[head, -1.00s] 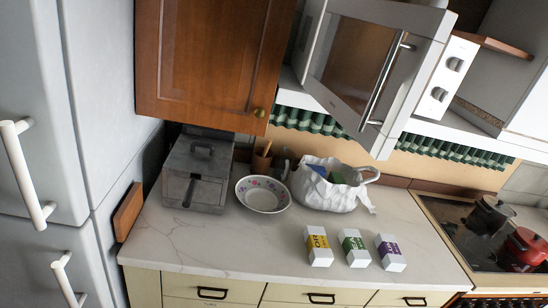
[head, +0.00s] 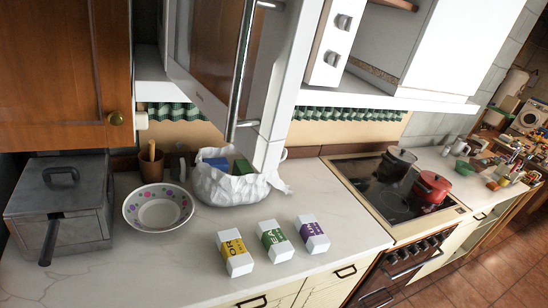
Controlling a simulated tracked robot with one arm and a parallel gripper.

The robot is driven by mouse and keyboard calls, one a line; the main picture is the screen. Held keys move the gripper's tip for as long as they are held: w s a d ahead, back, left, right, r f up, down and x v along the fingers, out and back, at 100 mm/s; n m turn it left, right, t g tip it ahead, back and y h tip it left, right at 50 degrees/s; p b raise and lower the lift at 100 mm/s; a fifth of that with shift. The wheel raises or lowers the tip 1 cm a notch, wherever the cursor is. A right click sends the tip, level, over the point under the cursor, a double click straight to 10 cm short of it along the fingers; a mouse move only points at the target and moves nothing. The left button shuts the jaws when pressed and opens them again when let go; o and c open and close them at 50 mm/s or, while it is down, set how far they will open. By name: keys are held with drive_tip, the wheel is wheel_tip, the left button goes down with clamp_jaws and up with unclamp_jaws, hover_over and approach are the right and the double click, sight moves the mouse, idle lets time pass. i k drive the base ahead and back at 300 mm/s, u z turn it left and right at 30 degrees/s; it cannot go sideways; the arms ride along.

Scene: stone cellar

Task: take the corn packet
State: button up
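Three small white packets stand apart in a row on the pale marble counter (head: 90,278), near its front edge. The left one has a yellow label with letters that look like part of "CORN"; I take it as the corn packet (head: 235,254). The middle packet (head: 275,242) has a green label that seems to read "PEA". The right packet (head: 312,234) has a purple label that I cannot read. Nothing covers the yellow packet. My gripper does not show in the head view.
A flowered bowl (head: 158,208) and a white bag (head: 228,188) with coloured things in it stand behind the packets. A grey metal box (head: 62,205) is at left. An open microwave door (head: 250,75) hangs above the bag. A hob with a red pot (head: 431,188) lies right.

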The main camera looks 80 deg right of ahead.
sight(239, 262)
drive_tip(key=z, duration=2.05)
drive_tip(key=i, duration=0.5)
drive_tip(key=k, duration=0.45)
drive_tip(key=z, duration=0.1)
